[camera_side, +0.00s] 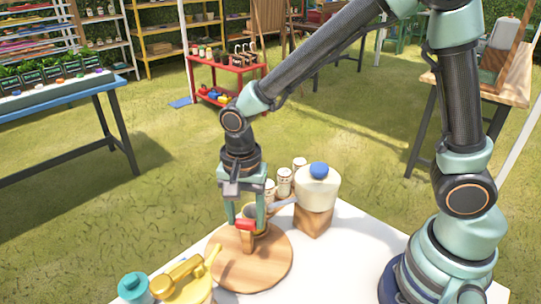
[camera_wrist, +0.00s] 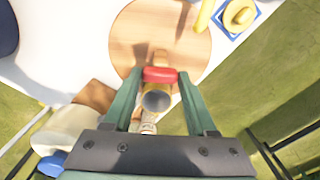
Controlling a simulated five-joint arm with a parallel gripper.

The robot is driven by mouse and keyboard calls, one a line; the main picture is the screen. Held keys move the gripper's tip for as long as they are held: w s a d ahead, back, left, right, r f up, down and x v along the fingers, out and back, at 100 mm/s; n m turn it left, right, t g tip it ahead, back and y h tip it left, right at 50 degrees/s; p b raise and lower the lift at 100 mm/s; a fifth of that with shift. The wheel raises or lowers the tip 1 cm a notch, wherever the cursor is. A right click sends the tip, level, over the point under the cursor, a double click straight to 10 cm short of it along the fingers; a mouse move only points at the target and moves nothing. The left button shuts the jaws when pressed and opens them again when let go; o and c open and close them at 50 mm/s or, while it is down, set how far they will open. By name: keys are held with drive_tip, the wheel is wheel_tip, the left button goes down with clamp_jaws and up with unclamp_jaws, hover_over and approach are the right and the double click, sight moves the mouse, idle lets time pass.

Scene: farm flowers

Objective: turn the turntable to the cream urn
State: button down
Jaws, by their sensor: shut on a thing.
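The turntable is a round wooden disc (camera_side: 252,272) on the white table; it also shows in the wrist view (camera_wrist: 130,35). A wooden post with a red grip (camera_side: 245,225) rises from it. My gripper (camera_side: 246,214) points down with its fingers on either side of the red grip. In the wrist view my gripper (camera_wrist: 160,75) is shut on that red grip (camera_wrist: 160,75). The cream urn (camera_side: 318,188) has a blue lid and stands on a wooden block, right of the turntable. Its grey spout (camera_side: 283,202) points toward a grey-mouthed cup (camera_wrist: 157,102) behind the grip, partly hidden by my fingers.
A yellow watering can (camera_side: 186,284) and a teal-lidded jar (camera_side: 133,287) stand at the table's front left. Several pale tins (camera_side: 284,182) stand at the back edge, left of the urn. White table surface is clear between the turntable and my base.

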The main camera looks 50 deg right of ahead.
drive_tip(key=shift+r+m, duration=0.1)
drive_tip(key=shift+m, duration=2.8)
drive_tip(key=shift+d+m, duration=0.1)
drive_tip(key=shift+m, duration=0.4)
drive_tip(key=shift+c, duration=1)
unclamp_jaws()
wheel_tip(320, 180, up, 12)
drive_tip(key=s+d+r+n+t, duration=0.1)
drive_tip(key=s+d+n+t, duration=0.1)
drive_tip(key=d+n, duration=0.5)
drive_tip(key=s+d+r+n+t, duration=0.2)
drive_tip(key=d+n, duration=0.5)
drive_tip(key=n, duration=0.4)
drive_tip(key=shift+s+d+t, duration=0.4)
drive_tip(key=shift+s+t, duration=0.1)
drive_tip(key=shift+t, duration=0.3)
